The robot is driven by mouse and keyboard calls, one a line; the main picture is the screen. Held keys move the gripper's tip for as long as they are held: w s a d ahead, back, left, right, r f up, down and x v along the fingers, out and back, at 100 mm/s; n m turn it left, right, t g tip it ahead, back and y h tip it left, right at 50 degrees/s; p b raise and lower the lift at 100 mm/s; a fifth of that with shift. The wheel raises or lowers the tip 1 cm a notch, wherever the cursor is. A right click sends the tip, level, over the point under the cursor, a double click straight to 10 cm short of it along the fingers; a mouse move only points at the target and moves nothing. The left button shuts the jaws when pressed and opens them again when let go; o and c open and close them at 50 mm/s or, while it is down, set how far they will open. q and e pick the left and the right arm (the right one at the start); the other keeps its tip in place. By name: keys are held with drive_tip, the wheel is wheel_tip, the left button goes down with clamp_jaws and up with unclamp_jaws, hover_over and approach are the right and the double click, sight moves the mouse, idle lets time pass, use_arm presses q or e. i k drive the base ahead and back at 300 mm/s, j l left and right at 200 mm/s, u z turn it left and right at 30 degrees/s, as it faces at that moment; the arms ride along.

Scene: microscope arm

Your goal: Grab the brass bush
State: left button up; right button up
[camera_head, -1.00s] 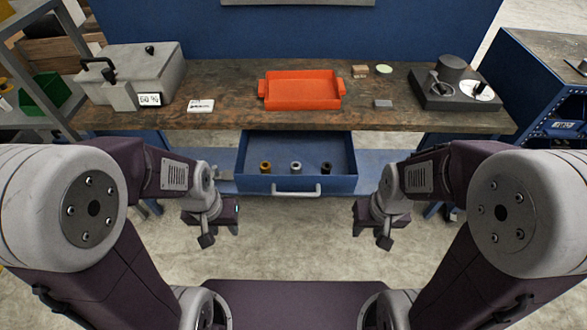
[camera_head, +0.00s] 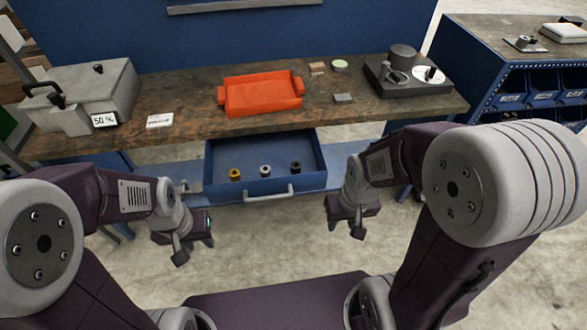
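The brass bush (camera_head: 235,174) is a small golden ring-shaped piece standing at the left in the open blue drawer (camera_head: 222,150). A silver bush (camera_head: 265,170) stands to its right, and a dark bush (camera_head: 295,167) stands further right. My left gripper (camera_head: 181,254) hangs left of and nearer than the drawer, apart from it. My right gripper (camera_head: 357,230) hangs to the right of the drawer front, also apart. Both grippers are small here, and their finger gaps cannot be made out. I see nothing held in either.
The drawer's front handle (camera_head: 270,193) faces me. Above it, the workbench holds an orange tray (camera_head: 262,108), a grey machine (camera_head: 95,90) at left and a dark device (camera_head: 405,80) at right. A blue bin cabinet (camera_head: 530,70) stands at right. The floor between my grippers is clear.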

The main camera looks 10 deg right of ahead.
sight(235, 175)
drive_tip(key=i+l+u, duration=0.15)
drive_tip(key=l+u, duration=0.15)
drive_tip(key=i+l+u, duration=0.15)
drive_tip(key=l+u, duration=0.45)
drive_tip(key=i+l+u, duration=0.1)
drive_tip(key=l+u, duration=0.2)
drive_tip(key=l, duration=0.1)
